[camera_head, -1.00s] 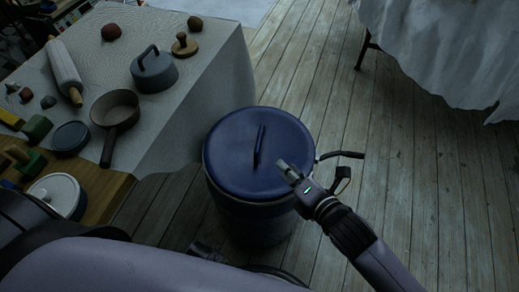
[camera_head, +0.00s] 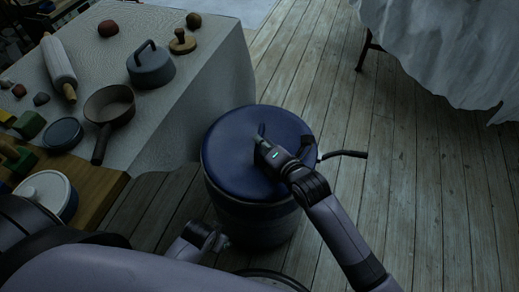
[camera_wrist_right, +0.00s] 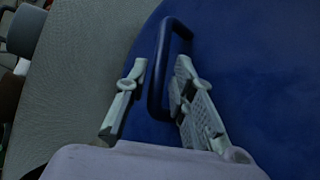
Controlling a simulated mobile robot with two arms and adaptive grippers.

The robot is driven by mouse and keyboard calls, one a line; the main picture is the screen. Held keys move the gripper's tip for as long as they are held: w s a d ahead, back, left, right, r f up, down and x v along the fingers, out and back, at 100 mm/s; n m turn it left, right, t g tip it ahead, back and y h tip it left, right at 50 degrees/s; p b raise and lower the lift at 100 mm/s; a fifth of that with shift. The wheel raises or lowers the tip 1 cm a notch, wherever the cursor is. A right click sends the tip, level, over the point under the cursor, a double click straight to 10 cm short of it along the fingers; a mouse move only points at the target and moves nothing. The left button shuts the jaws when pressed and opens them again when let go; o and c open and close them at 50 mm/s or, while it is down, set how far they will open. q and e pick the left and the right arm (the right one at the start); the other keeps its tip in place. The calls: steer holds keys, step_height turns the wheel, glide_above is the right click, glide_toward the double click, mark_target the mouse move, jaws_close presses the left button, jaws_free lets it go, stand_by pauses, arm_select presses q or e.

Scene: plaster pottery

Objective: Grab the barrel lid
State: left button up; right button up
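The blue barrel (camera_head: 255,218) stands on the floor beside the cloth-covered table. Its round blue lid (camera_head: 226,150) lies on top, with an upright bar handle (camera_head: 261,130). In the right wrist view the lid (camera_wrist_right: 265,75) fills the right side and the handle (camera_wrist_right: 159,75) stands between the two fingers. My right gripper (camera_head: 260,145) is over the lid at the handle. In the wrist view the gripper (camera_wrist_right: 158,88) is open, its fingers on either side of the handle, with a gap on the left.
A black bar (camera_head: 345,154) sticks out right of the barrel. The wooden floor (camera_head: 420,180) at right is clear.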

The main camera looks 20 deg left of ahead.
steer(key=shift+w+a+f, duration=0.1)
steer(key=shift+a, duration=0.05)
steer(key=shift+c, duration=0.4)
jaws_close()
stand_by(0.4)
